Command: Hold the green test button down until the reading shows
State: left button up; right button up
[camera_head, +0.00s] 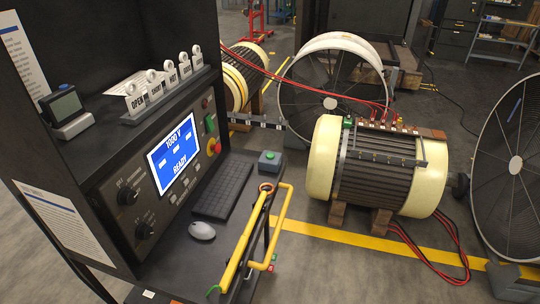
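A small grey box with a green button (270,155) on top sits at the far right end of the console's desk, beyond the keyboard. Another green control (211,123) is on the console's upright panel; I cannot tell from the picture which is the test button. The blue screen (173,153) shows a voltage that looks like 1000 V at the top, several small white boxes in the middle and READY at the bottom. Neither of my grippers is in view, and nothing touches either green control.
A keyboard (223,190), a mouse (202,230) and yellow bent rods (246,241) are on or along the desk. A cream-ended motor (378,168) with red cables stands on wooden blocks to the right. Large round fans (510,165) stand around it. A yellow line crosses the floor.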

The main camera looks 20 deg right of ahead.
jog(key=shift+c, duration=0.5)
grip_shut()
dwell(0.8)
